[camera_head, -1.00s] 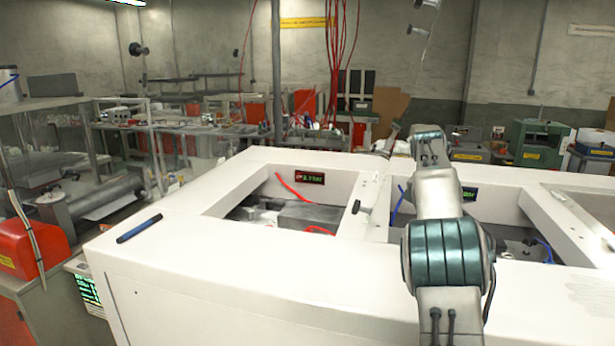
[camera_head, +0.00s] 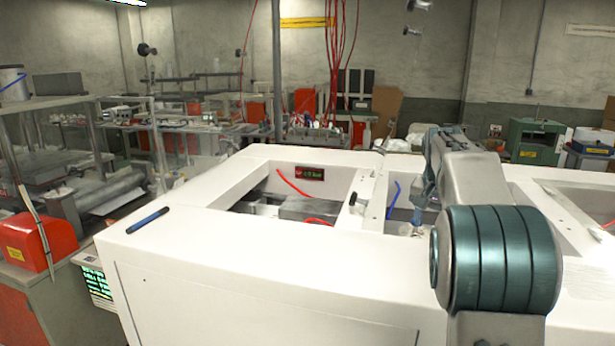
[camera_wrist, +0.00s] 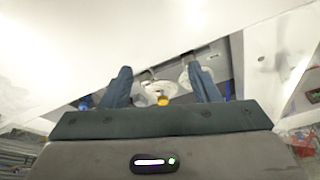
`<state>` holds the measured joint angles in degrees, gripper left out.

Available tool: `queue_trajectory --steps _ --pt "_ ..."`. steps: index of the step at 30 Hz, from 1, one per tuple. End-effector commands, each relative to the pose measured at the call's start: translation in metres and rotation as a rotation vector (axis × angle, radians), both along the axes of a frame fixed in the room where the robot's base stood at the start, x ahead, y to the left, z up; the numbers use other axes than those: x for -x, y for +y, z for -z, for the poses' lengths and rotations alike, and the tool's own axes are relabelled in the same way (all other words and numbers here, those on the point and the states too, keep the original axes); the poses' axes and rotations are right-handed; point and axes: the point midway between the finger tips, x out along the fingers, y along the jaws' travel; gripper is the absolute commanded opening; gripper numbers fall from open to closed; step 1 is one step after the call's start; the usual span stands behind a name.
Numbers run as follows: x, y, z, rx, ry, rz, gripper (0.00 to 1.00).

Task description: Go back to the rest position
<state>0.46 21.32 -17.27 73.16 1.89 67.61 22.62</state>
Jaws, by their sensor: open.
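My gripper (camera_wrist: 160,70) shows in the wrist view with its two blue-grey fingers spread apart. Nothing is held between them. Beyond the fingers lies an opening in the white machine with pale parts and a small yellow piece (camera_wrist: 163,100) inside; I cannot tell what these are. In the head view my arm rises at the right, over the front of the white machine (camera_head: 270,265). The arm's end is above the machine's middle opening, and the fingers are not clear there.
A blue pen-like object (camera_head: 148,220) lies on the machine's left top edge. The left opening holds a grey block (camera_head: 305,209) and a red hose (camera_head: 291,183). A red unit (camera_head: 38,240) stands at the left. Cluttered benches stand behind.

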Motion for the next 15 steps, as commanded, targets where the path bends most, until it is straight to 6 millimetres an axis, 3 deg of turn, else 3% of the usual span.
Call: queue_trajectory --steps 8,15 --pt "0.092 0.047 -0.002 -0.046 0.001 -0.179 0.55" --pt "0.181 0.092 0.018 -0.044 0.005 -0.361 0.55"
